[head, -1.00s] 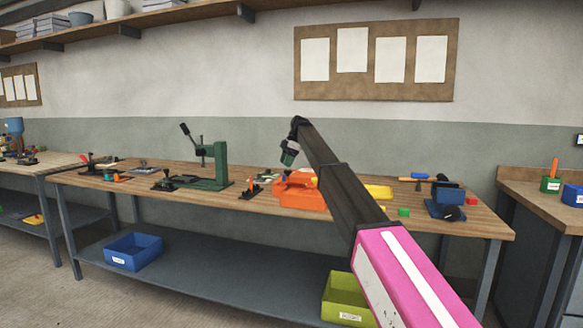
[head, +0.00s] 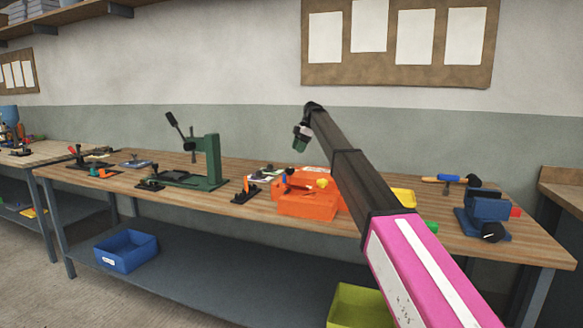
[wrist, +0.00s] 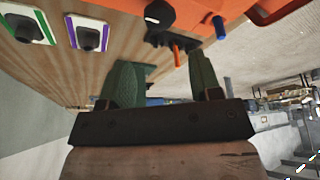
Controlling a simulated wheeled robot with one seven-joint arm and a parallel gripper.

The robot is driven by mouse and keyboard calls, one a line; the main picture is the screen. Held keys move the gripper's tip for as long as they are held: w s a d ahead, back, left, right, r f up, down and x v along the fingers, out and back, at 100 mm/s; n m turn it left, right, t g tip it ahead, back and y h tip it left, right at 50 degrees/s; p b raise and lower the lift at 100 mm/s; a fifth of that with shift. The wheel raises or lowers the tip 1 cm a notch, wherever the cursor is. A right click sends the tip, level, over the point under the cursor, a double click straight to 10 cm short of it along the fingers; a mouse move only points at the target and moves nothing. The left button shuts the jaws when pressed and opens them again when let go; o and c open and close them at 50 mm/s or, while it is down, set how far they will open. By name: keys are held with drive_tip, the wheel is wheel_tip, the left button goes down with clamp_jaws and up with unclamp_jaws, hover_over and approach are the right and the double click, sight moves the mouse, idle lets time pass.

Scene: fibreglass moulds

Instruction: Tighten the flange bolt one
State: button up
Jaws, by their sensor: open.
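An orange mould (head: 308,204) sits on the workbench, with small blue and yellow parts on it. My gripper (head: 300,143) is above and behind it, near the wall, with its arm reaching across the bench. In the wrist view my gripper (wrist: 164,78) has its two green fingers apart, with nothing seen between them. The orange mould (wrist: 200,18) fills the top of that view, with a blue peg (wrist: 221,27) at its edge. A black knob (wrist: 160,13) shows beside it. I cannot tell which part is flange bolt one.
A green press (head: 205,170) stands left on the bench. Toggle clamps (head: 245,190) are between it and the mould. A blue vise (head: 485,210) and a blue-handled hammer (head: 445,179) are at right. A blue bin (head: 125,252) is on the lower shelf.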

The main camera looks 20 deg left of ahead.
sight(290, 168)
drive_tip(key=x, duration=1)
drive_tip(key=shift+d, duration=0.1)
drive_tip(key=c, duration=0.6)
